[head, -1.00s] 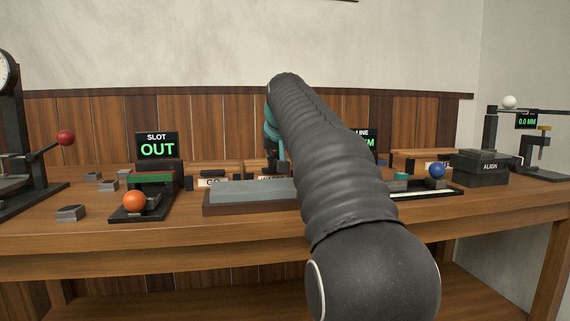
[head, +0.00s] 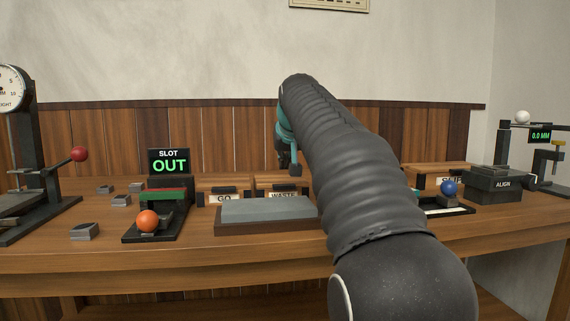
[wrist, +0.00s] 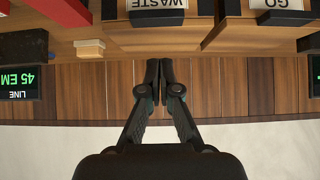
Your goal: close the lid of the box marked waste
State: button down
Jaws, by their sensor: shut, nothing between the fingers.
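The wooden box marked WASTE (head: 262,183) stands at the back of the bench in the head view, with a white label and a dark handle bar. In the wrist view, its upside-down WASTE label (wrist: 157,3) and dark bar (wrist: 157,18) are at the top edge. I cannot tell clearly how its lid stands. My gripper (wrist: 160,65) is shut and empty, its fingertips together, seen against the wood panelling beyond the box's dark bar. In the head view, my gripper (head: 295,170) shows small above the box's right part, partly hidden by my arm.
The box marked GO (head: 222,186) stands directly left of the waste box. A grey-topped block (head: 265,212) lies in front of both. The SLOT display (head: 170,161) and an orange ball (head: 148,221) are at left. The ALIGN block (head: 493,185) and blue ball (head: 449,187) are at right.

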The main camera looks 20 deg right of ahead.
jog(key=v, duration=0.9)
jog(key=shift+r+p, duration=0.2)
jog(key=shift+p, duration=0.25)
jog(key=s+a+f+g, duration=0.1)
jog(key=s+a+f, duration=0.2)
jog(key=s+f, duration=0.7)
jog(key=s+a+f+n+g+y, duration=0.1)
jog(key=s+a+f, duration=0.3)
jog(key=s+f, duration=0.6)
jog(key=s+a+f+n+g, duration=0.1)
jog(key=s+a+f, duration=0.3)
jog(key=s+f, duration=0.6)
notch_tip(320, 180, down, 7)
jog(key=shift+s+r+g+y, duration=0.1)
jog(key=shift+s+g+y, duration=0.2)
jog(key=shift+s+y, duration=0.1)
